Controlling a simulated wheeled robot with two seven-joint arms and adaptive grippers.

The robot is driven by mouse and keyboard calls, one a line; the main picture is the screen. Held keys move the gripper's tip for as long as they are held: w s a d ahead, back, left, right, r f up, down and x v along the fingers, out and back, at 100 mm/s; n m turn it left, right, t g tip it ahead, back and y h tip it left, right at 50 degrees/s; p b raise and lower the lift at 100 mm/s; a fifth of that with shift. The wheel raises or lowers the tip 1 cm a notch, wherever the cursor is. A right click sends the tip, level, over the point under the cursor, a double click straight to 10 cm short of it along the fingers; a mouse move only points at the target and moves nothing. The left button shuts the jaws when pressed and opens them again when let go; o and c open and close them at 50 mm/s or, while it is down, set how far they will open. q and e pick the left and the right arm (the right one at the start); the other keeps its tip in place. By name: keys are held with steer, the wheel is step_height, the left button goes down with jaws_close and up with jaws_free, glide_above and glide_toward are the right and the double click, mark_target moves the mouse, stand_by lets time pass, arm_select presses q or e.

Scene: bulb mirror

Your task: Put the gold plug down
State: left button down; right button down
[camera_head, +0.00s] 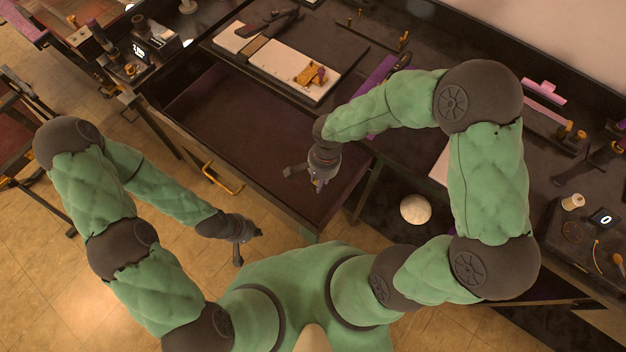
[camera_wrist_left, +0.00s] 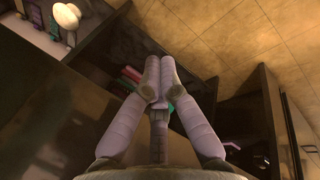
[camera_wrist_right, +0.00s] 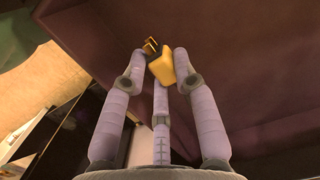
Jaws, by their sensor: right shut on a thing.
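The gold plug (camera_wrist_right: 164,69), a gold block with a dark part and small gold prongs, is between the fingers of my right gripper (camera_wrist_right: 160,68) in the right wrist view. My right gripper is shut on it. In the head view my right gripper (camera_head: 318,182) hangs over the right part of an open dark-red-lined drawer (camera_head: 225,110); the plug cannot be made out there. My left gripper (camera_head: 248,245) is low, in front of the drawer and apart from it. In the left wrist view its fingertips (camera_wrist_left: 159,78) are together with nothing seen between them.
A white board (camera_head: 290,70) with a gold piece (camera_head: 312,74) on it lies on the dark worktop behind the drawer. A yellow handle (camera_head: 222,182) is on the drawer front. A white ball-like thing (camera_head: 415,209) is below the counter on the right. The drawer floor looks largely clear.

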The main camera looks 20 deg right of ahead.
steer(key=w+f, duration=0.1)
steer(key=w+f+b, duration=0.1)
steer(key=f, duration=0.1)
steer(key=w+f, duration=0.1)
steer(key=f, duration=0.1)
steer(key=shift+w+a, duration=0.35)
steer(key=shift+a, duration=0.05)
steer(key=shift+f+b, duration=1)
steer(key=shift+f, duration=0.45)
steer(key=shift+f, duration=0.15)
steer(key=c, duration=1)
jaws_free()
steer(key=shift+o, duration=0.2)
step_height(320, 180, up, 12)
steer(key=d+p, duration=0.1)
steer(key=p, duration=0.3)
steer(key=shift+w, duration=0.4)
